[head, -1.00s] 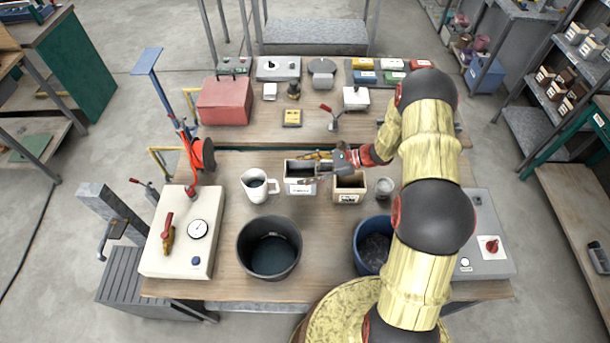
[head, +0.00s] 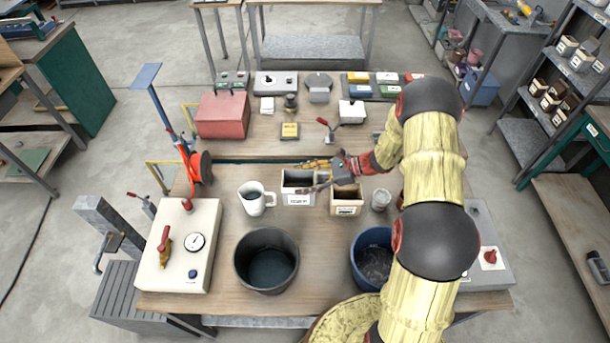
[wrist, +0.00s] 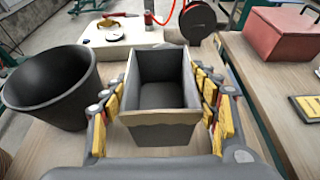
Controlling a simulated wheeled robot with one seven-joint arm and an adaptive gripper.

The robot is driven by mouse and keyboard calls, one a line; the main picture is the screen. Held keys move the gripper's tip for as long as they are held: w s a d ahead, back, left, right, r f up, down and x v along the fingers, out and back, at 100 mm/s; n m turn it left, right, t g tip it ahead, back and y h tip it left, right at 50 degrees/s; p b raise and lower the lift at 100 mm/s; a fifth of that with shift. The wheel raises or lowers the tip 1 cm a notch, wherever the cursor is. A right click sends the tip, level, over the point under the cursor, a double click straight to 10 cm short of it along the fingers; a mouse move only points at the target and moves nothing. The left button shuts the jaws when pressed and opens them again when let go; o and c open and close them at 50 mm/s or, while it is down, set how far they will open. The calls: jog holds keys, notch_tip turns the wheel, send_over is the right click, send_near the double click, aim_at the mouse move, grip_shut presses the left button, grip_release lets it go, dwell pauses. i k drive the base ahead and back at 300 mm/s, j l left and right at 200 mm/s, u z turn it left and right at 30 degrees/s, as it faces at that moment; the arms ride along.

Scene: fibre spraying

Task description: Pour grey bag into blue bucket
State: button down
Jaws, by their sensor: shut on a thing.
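The grey bag (head: 299,199) is a box-like open-topped container with a pale label, upright in the middle of the table. It also shows in the wrist view (wrist: 160,133), with a dark grey inside. My gripper (head: 318,176) reaches in from the right and is shut on it, one finger along each side in the wrist view (wrist: 160,105). I cannot tell whether the bag touches the table. The blue bucket (head: 360,272) stands at the front, right of centre, with grey matter inside. My arm covers its right side.
A brown labelled bag (head: 346,208) stands just right of the grey bag, with a small jar (head: 381,200) beyond. A white mug (head: 251,203) is to the left. A black bucket (head: 243,274) stands at front left. A white gauge box (head: 178,269) is further left.

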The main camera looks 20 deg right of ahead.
aim_at(372, 254)
jog(key=k, duration=1.95)
